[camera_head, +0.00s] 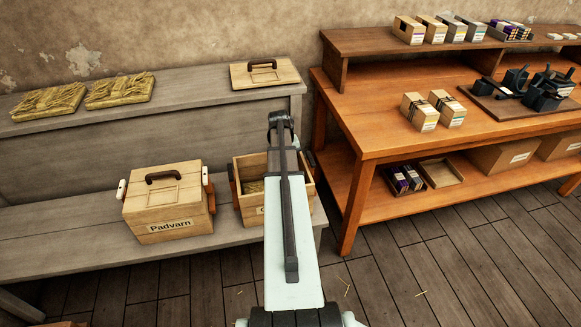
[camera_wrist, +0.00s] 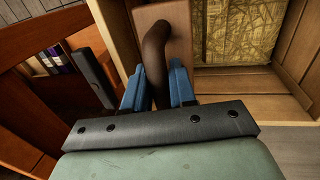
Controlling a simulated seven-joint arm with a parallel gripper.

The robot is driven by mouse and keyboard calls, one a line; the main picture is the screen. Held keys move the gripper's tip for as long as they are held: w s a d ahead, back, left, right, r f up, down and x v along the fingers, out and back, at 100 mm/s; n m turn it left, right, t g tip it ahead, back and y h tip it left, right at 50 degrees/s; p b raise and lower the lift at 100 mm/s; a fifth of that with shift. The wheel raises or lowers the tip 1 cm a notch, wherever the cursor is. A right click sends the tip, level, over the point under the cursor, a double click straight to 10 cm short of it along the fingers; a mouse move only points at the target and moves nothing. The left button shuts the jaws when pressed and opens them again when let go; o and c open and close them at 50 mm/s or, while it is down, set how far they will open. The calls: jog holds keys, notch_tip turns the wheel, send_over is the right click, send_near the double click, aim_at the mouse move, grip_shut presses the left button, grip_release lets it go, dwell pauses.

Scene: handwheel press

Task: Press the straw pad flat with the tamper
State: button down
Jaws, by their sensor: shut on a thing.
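The tamper, a wooden block (camera_wrist: 178,32) with a dark brown curved handle (camera_wrist: 154,55), shows in the wrist view. My gripper (camera_wrist: 158,85) has its blue fingers shut on that handle. The block is over or at the left part of an open wooden crate (camera_wrist: 235,83); I cannot tell whether it touches it. A straw pad (camera_wrist: 243,30) lies in the crate, right of the block. In the head view my arm hides my fingers, the tamper and much of the crate (camera_head: 248,213); a little of the pad (camera_head: 254,187) shows.
A closed box marked Padvarn (camera_head: 165,215) stands left of the crate on the lower grey bench. An orange workbench (camera_head: 385,140) with boxes stands close on the right.

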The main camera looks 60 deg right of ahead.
jog(key=shift+r, duration=4.55)
jog(key=w+a+n, duration=0.2)
jog(key=w+a, duration=0.6)
jog(key=a, duration=0.6)
jog(key=w+a+n, duration=0.2)
jog(key=w+a, duration=0.7)
jog(key=a, duration=0.5)
jog(key=a+f+n+t, duration=0.1)
jog(key=a+n, duration=0.4)
jog(key=a, duration=2.5)
jog(key=shift+w+a+f+t+h, duration=0.2)
jog(key=shift+a+f+t+h, duration=0.1)
